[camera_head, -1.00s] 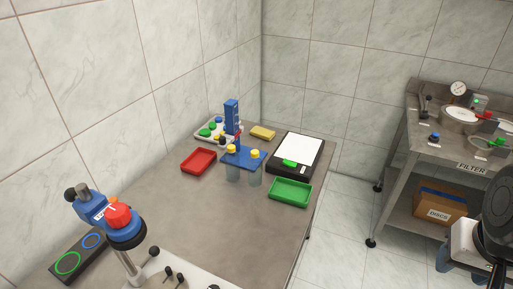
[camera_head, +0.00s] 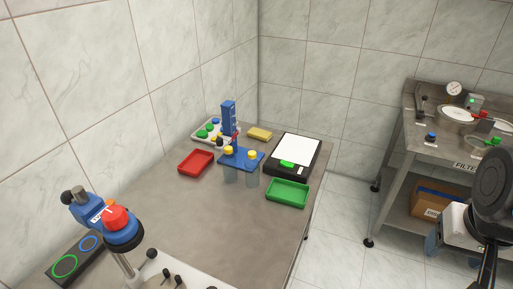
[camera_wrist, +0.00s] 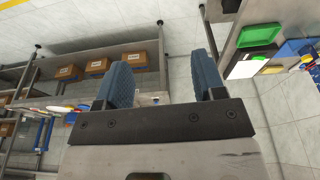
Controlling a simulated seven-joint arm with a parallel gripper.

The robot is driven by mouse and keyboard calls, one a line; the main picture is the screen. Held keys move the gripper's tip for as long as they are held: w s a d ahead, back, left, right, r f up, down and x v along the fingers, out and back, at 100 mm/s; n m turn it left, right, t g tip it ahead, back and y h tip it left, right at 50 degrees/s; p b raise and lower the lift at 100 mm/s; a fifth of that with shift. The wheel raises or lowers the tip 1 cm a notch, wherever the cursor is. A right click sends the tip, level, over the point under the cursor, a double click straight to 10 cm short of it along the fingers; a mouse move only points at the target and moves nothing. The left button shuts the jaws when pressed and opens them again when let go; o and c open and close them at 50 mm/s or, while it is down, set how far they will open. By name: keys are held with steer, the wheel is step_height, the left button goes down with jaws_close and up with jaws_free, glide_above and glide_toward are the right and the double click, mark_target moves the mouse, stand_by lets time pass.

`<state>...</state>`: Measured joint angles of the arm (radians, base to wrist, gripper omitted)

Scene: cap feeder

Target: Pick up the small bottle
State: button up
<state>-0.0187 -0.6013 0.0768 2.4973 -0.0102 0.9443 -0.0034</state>
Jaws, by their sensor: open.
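No bottle can be clearly made out in the wrist view.
The table holds a red tray (camera_head: 196,170), a green tray (camera_head: 288,200), a black-framed white plate (camera_head: 296,148), a yellow block (camera_head: 259,134) and a blue-red device (camera_head: 113,222). A bench (camera_head: 405,170) stands right across a floor gap. Boxes (camera_wrist: 97,66) sit on shelves.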

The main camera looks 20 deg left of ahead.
steer(key=w+a+r+n, duration=0.35)
steer(key=w+a, duration=0.65)
steer(key=w, duration=0.5)
steer(key=n+g, duration=0.3)
steer(key=n, duration=0.9)
glide_above(228, 147)
steer(key=shift+m, duration=0.25)
steer(key=f, duration=1.6)
steer(key=shift+d+f, duration=0.25)
steer(key=shift+d, duration=0.05)
steer(key=shift+a+f, duration=0.1)
steer(key=shift+a, duration=0.1)
steer(key=shift+f, duration=1.3)
